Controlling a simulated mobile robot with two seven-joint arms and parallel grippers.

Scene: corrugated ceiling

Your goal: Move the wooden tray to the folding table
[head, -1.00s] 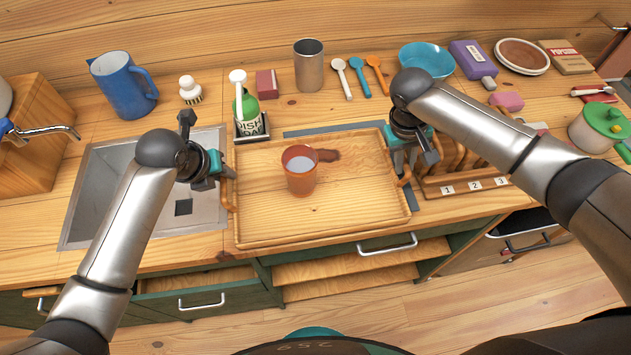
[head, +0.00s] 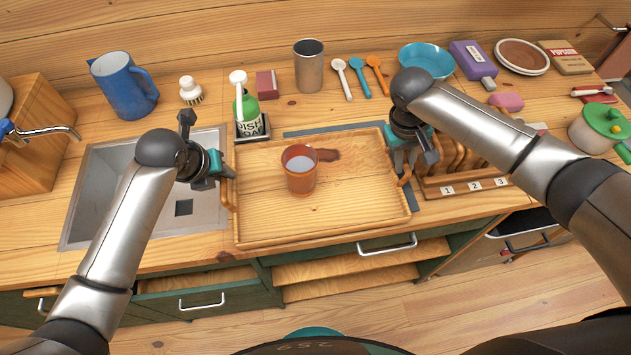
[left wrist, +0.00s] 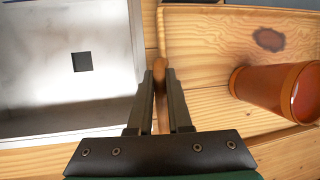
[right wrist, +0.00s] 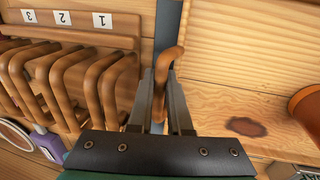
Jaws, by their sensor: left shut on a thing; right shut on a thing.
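The wooden tray (head: 340,215) is on the counter in the middle of the head view, right of the sink. A terracotta-coloured cup (head: 299,178) with pale liquid stands upright on it, beside a dark stain. My left gripper (head: 228,178) is shut on the tray's left handle, which shows between its fingers in the left wrist view (left wrist: 160,95). My right gripper (head: 400,168) is shut on the tray's right handle, seen between its fingers in the right wrist view (right wrist: 164,85). I cannot tell whether the tray is lifted. No folding table is in view.
The sink (head: 110,190) lies left of the tray. A wooden rack (head: 465,185) numbered 1, 2, 3 stands close on its right. A dish soap bottle (head: 247,110), a metal cup (head: 309,70) and several spoons are behind. Drawers (head: 205,292) are below the counter's front edge.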

